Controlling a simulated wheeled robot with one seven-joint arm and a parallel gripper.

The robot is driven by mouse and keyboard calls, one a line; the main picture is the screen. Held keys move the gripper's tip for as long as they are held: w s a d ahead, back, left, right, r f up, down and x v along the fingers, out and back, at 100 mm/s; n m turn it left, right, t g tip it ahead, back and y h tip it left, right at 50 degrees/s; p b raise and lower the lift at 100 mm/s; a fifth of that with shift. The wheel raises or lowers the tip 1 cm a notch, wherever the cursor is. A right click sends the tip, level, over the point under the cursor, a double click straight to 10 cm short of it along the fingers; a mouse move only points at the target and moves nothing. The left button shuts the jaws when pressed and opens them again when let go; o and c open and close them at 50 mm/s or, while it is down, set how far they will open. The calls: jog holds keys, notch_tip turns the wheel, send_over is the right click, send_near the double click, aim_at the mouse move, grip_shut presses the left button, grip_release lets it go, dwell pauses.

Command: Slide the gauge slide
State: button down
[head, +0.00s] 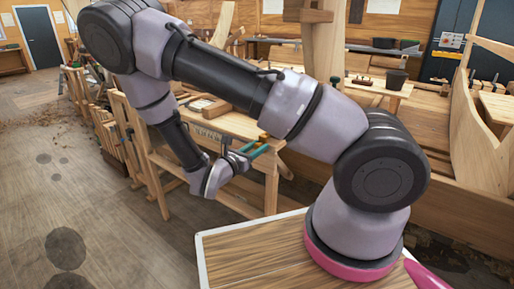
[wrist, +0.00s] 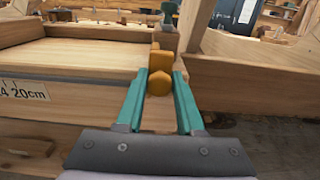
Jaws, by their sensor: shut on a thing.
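The gauge slide appears as an orange-yellow piece (wrist: 160,83) with a rounded knob, at the right end of the bench front in the wrist view. A small yellow part of it (head: 263,137) shows at the bench corner in the head view. My gripper (wrist: 161,76) has teal fingers, one on each side of the knob, shut on it. In the head view my gripper (head: 258,151) reaches the bench corner from below. The contact faces are hidden.
The wooden bench top (wrist: 75,58) lies left of the slide. A wooden beam (wrist: 245,75) stands to the right. My arm hides part of the bench in the head view. Open floor (head: 130,225) lies at the left.

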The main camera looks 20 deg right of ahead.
jog(key=shift+s+d+f, duration=0.1)
jog(key=shift+s, duration=0.15)
jog(key=c, duration=0.6)
grip_release()
jog(key=v, duration=1)
jog(key=shift+s+a, duration=0.2)
jog(key=shift+a, duration=0.15)
jog(key=shift+a, duration=0.1)
